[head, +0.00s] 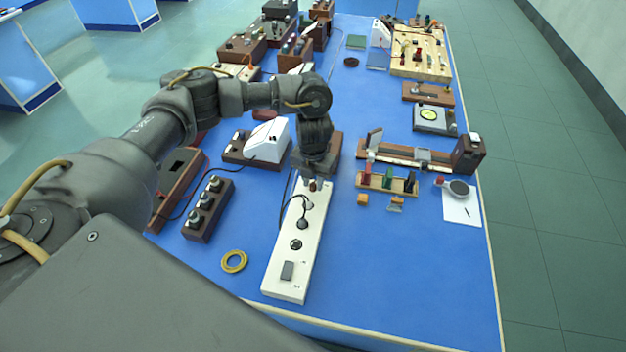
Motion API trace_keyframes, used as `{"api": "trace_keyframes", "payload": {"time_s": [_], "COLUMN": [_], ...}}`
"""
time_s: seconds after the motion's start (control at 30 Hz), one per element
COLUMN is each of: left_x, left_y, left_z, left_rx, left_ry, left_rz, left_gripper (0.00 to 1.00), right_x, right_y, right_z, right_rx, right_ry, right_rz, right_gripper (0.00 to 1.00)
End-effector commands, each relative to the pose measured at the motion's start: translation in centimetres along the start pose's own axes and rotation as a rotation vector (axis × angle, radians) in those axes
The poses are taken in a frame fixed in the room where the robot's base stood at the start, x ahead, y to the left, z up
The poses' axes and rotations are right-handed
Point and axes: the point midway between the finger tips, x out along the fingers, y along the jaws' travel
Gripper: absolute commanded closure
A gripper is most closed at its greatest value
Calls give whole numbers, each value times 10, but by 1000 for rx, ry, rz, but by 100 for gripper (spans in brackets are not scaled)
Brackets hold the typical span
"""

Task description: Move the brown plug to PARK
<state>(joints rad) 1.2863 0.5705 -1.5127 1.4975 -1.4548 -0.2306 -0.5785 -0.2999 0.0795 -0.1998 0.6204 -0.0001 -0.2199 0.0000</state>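A long white socket strip (283,265) lies on the blue bench in front of me. A small brown plug (313,185) shows at its far end, right under my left gripper (314,174). The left gripper points down and hides most of the plug, so I cannot tell whether its fingers are closed on it. A dark plug (303,224) with a black cord sits nearer along the strip, then an empty-looking round socket (296,244) and a grey switch (287,271). I cannot read any PARK label. My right gripper is not in view.
A dark box with several knobs (208,209) and a yellow ring (234,261) lie left of the strip. A white meter (267,139) stands behind left. A wooden rack (388,182) and small orange blocks (362,200) are to the right. The bench's front right is clear.

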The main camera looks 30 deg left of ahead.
Motion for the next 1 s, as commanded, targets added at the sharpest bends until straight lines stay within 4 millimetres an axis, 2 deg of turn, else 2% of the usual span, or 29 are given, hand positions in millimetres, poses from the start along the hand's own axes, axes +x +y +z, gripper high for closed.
{"api": "trace_keyframes", "payload": {"time_s": [0.03,0.1,0.37,0.47,0.57,0.8,1.0], "left_x": [0,0,0,-6,-20,-68,-97], "left_y": [0,0,0,0,0,0,0], "left_z": [0,0,0,1,2,2,1], "left_rx": [0,0,0,2,3,2,1], "left_ry": [0,0,0,-3,-5,-6,-3], "left_rz": [0,0,0,0,0,0,1], "left_gripper": [66,57,56,56,56,56,56], "right_x": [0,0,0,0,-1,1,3], "right_y": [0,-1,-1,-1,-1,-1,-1], "right_z": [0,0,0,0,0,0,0], "right_rx": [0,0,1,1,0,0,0], "right_ry": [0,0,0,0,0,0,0], "right_rz": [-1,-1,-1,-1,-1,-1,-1], "right_gripper": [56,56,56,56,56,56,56]}}
